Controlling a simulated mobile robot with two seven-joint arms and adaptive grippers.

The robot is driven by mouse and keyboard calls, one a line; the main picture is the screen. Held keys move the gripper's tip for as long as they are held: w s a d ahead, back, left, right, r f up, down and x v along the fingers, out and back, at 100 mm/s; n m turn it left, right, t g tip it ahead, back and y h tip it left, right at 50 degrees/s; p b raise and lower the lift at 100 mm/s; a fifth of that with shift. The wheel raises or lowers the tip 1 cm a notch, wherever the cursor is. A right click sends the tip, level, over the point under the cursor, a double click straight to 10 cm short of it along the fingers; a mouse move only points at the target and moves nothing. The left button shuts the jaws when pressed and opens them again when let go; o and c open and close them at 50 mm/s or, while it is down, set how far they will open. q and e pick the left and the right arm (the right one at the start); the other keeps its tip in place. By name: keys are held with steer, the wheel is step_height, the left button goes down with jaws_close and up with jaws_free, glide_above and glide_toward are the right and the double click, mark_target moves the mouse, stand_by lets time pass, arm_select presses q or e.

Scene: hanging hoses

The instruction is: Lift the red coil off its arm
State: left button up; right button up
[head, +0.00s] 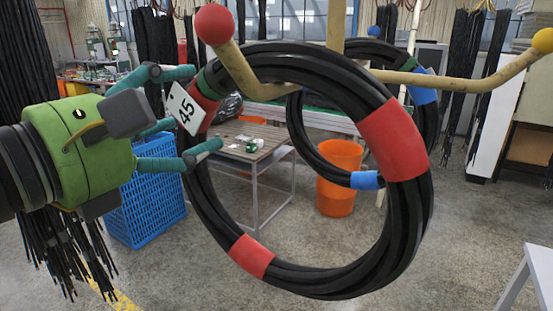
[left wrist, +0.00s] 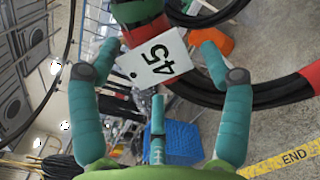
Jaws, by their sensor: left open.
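The red coil (head: 393,138) is a thick ring of black hose with red bands and a tag marked 45 (head: 186,107). It hangs on the yellow arm (head: 240,72) that ends in a red ball (head: 214,24). My left gripper (head: 188,112) is open at the coil's left side, by the tag, with fingers apart. In the left wrist view the tag (left wrist: 153,58) and a red band (left wrist: 146,32) lie ahead between the spread teal fingers. I cannot tell whether any finger touches the hose. My right gripper is not in view.
A small table (head: 262,151), a blue crate (head: 146,199) and an orange bin (head: 337,180) stand behind. Floor below the coil is clear.

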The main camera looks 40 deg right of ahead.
arm_select(q)
steer(key=shift+w+d+r, duration=0.15)
steer(key=shift+d, duration=0.4)
steer(key=shift+w+d, duration=0.1)
steer(key=shift+d, duration=0.1)
steer(key=shift+a, duration=0.1)
jaws_close()
step_height(320, 180, up, 8)
steer(key=shift+r+b, duration=0.25)
steer(key=shift+b, duration=0.95)
steer(key=shift+r, duration=0.7)
